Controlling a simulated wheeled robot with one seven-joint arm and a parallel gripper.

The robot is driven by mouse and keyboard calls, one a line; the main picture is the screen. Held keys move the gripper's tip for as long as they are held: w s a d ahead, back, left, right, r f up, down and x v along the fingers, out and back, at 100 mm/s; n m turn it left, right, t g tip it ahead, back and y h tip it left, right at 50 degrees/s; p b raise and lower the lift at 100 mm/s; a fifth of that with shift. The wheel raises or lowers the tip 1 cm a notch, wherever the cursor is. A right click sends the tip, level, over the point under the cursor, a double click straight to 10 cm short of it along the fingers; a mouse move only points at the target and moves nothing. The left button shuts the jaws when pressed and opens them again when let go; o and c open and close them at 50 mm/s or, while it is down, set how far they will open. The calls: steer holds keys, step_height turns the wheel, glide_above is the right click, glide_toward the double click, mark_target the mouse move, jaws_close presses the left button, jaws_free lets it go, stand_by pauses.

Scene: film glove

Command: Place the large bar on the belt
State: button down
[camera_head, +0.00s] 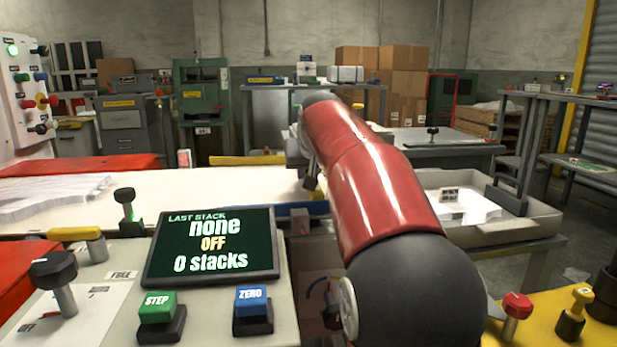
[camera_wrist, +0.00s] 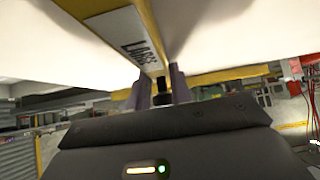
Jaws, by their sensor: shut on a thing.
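The large bar (camera_wrist: 128,32) is yellow with a white label whose visible letters begin "LAR". In the wrist view it runs from the top edge down to my gripper (camera_wrist: 161,88), whose purple fingers are shut on its near end. The white belt (camera_head: 180,188) spans the middle left of the head view. My gripper is mostly hidden behind my red arm in that view, near the belt's right part. I cannot tell whether the bar touches the belt.
A yellow strip (camera_head: 247,160) shows at the belt's far edge. A stack of white sheets (camera_head: 45,195) lies at left. A grey tray (camera_head: 540,217) with papers (camera_head: 462,207) is at right.

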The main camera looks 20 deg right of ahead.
steer(key=c, duration=1.3)
jaws_free()
steer(key=shift+f, duration=0.2)
steer(key=shift+o, duration=0.2)
steer(key=shift+r, duration=0.1)
steer(key=shift+r, duration=0.25)
steer(key=p+v, duration=0.1)
steer(key=v, duration=1)
steer(key=shift+s+a+r+p, duration=0.1)
steer(key=shift+s+r+p, duration=0.05)
steer(key=shift+s+p, duration=0.25)
